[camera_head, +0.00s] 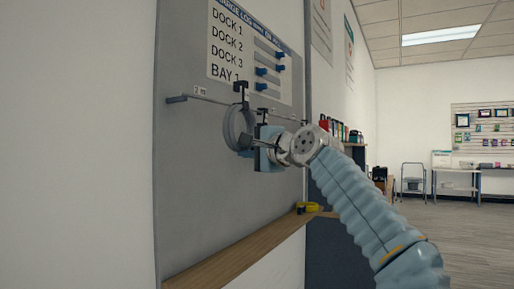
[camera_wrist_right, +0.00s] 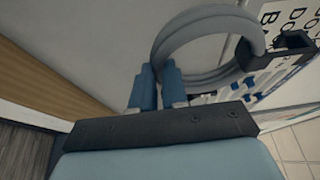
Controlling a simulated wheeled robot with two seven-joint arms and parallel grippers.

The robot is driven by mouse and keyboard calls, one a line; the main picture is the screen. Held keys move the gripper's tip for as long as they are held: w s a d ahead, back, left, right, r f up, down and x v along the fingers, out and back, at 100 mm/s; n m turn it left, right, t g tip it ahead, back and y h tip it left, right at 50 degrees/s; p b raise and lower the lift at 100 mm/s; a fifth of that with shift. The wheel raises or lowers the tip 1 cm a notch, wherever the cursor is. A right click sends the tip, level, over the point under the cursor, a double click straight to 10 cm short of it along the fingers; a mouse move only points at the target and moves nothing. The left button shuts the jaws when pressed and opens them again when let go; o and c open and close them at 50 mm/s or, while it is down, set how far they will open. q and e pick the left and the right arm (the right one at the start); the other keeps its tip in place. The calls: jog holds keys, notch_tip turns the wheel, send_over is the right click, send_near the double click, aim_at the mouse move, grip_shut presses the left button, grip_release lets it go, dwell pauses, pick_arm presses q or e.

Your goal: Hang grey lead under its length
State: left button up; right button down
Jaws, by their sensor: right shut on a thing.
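The grey lead (camera_head: 231,130) is a coiled loop in front of the grey wall panel (camera_head: 200,200). A black hook-shaped piece (camera_head: 241,91) shows at its top, at the height of a thin rail (camera_head: 210,101). I cannot tell whether it rests on the rail. A small "2 m" label (camera_head: 200,90) is at the rail's left. My right gripper (camera_head: 250,144) is shut on the lead's lower right side. In the right wrist view the fingers (camera_wrist_right: 158,88) pinch the grey coil (camera_wrist_right: 205,30), with the black piece (camera_wrist_right: 296,42) at its right. My left gripper is not in view.
A sign with dock names and blue sliders (camera_head: 240,50) is above the rail. A wooden ledge (camera_head: 240,256) runs below the panel, with a yellow coil (camera_head: 307,207) at its far end. Shelves with red and dark items (camera_head: 340,130) stand beyond. Floor at right is open.

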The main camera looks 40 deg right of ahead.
aim_at(231, 148)
jog(key=shift+w+a+r+p, duration=0.1)
jog(key=shift+w+a+p, duration=0.15)
jog(key=shift+w, duration=0.5)
jog(key=shift+w+a+f+p, duration=0.1)
jog(key=shift+w+a+p, duration=0.2)
jog(key=shift+w, duration=0.4)
jog(key=shift+w+a+r+p, duration=0.1)
jog(key=shift+w+a, duration=0.25)
jog(key=shift+w, duration=0.4)
jog(key=shift+w+a+f+b, duration=0.1)
jog(key=shift+w+a+f, duration=0.2)
jog(key=shift+w, duration=0.35)
jog(key=shift+w+a+f+b, duration=0.15)
jog(key=shift+w+a+f, duration=0.1)
jog(key=shift+w+f, duration=0.3)
jog(key=shift+w+a+f+b, duration=0.1)
jog(key=shift+w+a+f, duration=0.15)
jog(key=shift+w, duration=0.45)
jog(key=c, duration=1.1)
grip_release()
jog(key=shift+f, duration=0.1)
